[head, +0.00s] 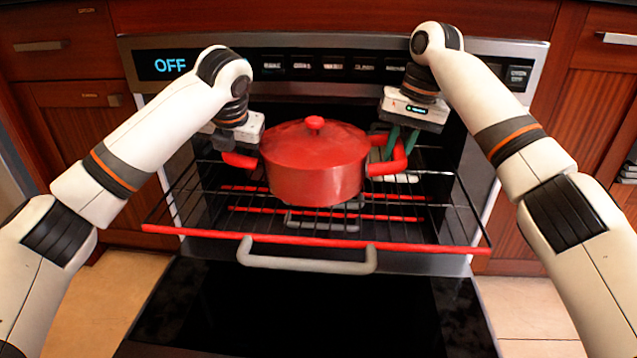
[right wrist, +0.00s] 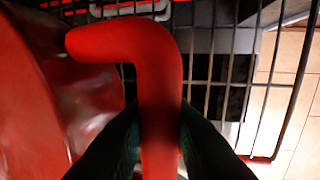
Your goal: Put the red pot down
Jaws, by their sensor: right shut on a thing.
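The red pot (head: 317,170), with its lid on, is upright over the pulled-out oven rack (head: 210,205). I cannot tell whether its base touches the wires. My right gripper (head: 397,145) is at the pot's right handle (head: 388,166). In the right wrist view its dark green fingers (right wrist: 150,145) lie on both sides of the red handle (right wrist: 160,80) and are shut on it. My left gripper (head: 226,142) is at the pot's left handle (head: 240,161). Its fingers are mostly hidden, so its grip is unclear.
The rack has a red front bar (head: 420,248). The oven door (head: 310,310) is folded down in front, with a grey handle (head: 307,262). The oven panel (head: 330,66) above reads OFF. Wooden cabinets (head: 60,60) stand on both sides.

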